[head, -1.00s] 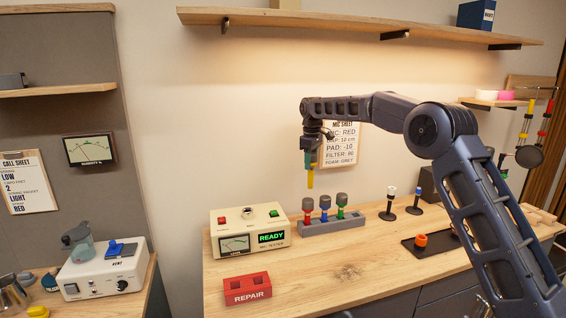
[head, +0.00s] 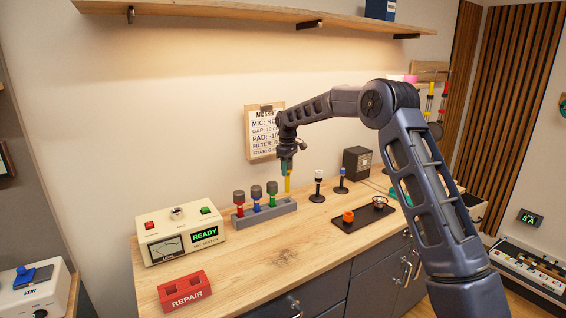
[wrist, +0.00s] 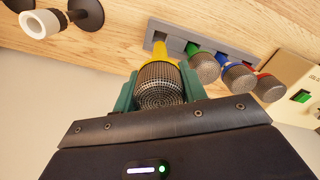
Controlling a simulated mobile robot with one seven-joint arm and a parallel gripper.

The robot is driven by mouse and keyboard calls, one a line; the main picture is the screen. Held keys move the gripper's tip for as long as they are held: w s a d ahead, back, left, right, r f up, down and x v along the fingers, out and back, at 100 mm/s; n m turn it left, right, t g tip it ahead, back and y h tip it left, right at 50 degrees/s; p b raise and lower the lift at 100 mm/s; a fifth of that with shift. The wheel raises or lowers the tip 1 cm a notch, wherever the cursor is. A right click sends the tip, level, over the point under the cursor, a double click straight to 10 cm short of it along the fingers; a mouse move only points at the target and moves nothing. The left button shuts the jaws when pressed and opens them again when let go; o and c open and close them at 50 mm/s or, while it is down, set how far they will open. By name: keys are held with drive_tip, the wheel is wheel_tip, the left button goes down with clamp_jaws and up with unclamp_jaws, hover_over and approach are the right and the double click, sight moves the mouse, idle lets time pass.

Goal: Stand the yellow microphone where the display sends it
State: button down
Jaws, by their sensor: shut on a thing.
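My gripper (head: 287,166) is shut on the head of the yellow microphone (head: 287,184), which hangs upright with its yellow handle down. In the wrist view the green fingers close on both sides of its mesh head (wrist: 160,85). Its handle points toward the grey rack (wrist: 175,42), near the end slot beside the green microphone; whether the tip is in the slot cannot be told. The rack (head: 264,218) also holds red (head: 239,202), blue (head: 256,200) and green (head: 272,195) microphones. The mic tester (head: 180,236) shows READY in green on its display (head: 205,236).
A red REPAIR block (head: 186,292) with two sockets stands at the front left. Right of the rack are a white-topped stand (head: 318,187), a blue one (head: 341,181) and a dark tray (head: 352,222) with an orange item (head: 348,216).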

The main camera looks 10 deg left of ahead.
sight(287, 184)
drive_tip(key=shift+f, duration=4)
drive_tip(key=c, duration=0.7)
unclamp_jaws()
wheel_tip(287, 184, up, 11)
drive_tip(key=shift+f, duration=0.1)
drive_tip(key=shift+d, duration=0.1)
